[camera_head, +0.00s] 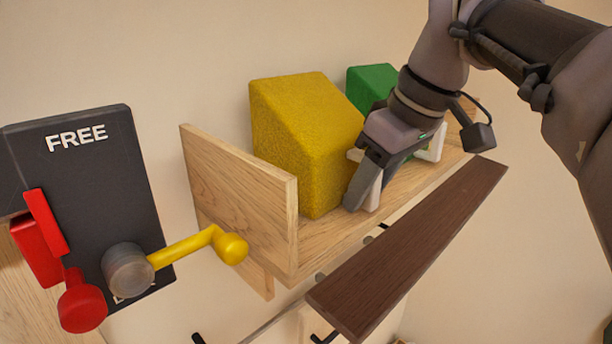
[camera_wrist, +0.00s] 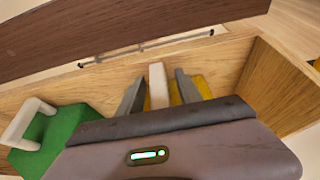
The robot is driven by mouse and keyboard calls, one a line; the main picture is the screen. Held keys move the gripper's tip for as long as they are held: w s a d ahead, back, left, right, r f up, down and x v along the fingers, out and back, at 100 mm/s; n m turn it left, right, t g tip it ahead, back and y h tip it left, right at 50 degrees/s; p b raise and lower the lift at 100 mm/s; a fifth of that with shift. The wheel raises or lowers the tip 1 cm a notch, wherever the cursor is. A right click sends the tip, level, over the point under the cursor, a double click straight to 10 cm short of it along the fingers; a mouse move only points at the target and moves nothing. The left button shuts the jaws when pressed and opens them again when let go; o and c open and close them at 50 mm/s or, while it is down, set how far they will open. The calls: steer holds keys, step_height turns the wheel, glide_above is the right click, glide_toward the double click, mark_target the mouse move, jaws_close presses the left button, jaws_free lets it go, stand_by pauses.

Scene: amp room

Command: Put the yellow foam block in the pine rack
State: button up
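The yellow foam block (camera_head: 305,135) stands inside the pine rack (camera_head: 240,200), close to its left end board. In the wrist view a little of the yellow block (camera_wrist: 202,86) shows past my fingers. A white handle (camera_wrist: 158,85) on the block's front lies between the two fingers of my gripper (camera_wrist: 160,88), with narrow gaps on both sides. In the head view my gripper (camera_head: 378,180) is at the block's right front side, reaching down into the rack. It looks open around the handle. Much of the handle is hidden.
A green block (camera_head: 368,84) with a white handle (camera_wrist: 28,122) sits farther right in the rack. A dark wooden bar (camera_head: 410,250) runs along the front. At left is a black panel (camera_head: 85,165) marked FREE, with a red lever (camera_head: 82,305) and yellow crank (camera_head: 190,247).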

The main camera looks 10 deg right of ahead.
steer(key=p+v, duration=0.4)
steer(key=v, duration=0.8)
steer(key=shift+r, duration=0.2)
